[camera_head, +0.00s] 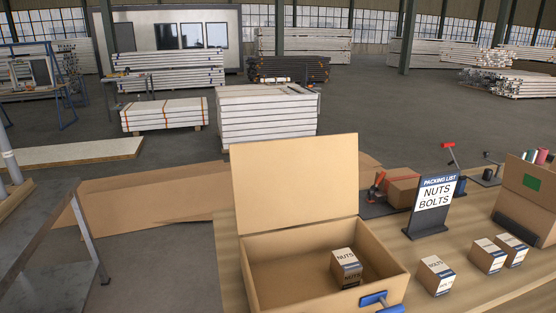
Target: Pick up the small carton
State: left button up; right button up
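A small carton labelled NUTS (346,268) stands inside a large open cardboard box (295,187), whose lid is raised at the back. A small carton labelled BOLTS (436,276) stands on the wooden table to the right of the box. Two more small cartons, one (487,256) and another (511,249), stand close together further right.
A packing list sign reading NUTS BOLTS (433,207) stands behind the BOLTS carton. A brown cardboard box (527,205) is at the right edge. A metal bench (40,235) stands at the left.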

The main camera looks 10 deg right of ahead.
aim_at(437, 277)
jog(key=l+z, duration=0.1)
jog(key=z, duration=0.35)
jog(key=l+z, duration=0.1)
jog(key=z, duration=0.35)
jog(key=l+z, duration=0.1)
jog(key=z, duration=0.35)
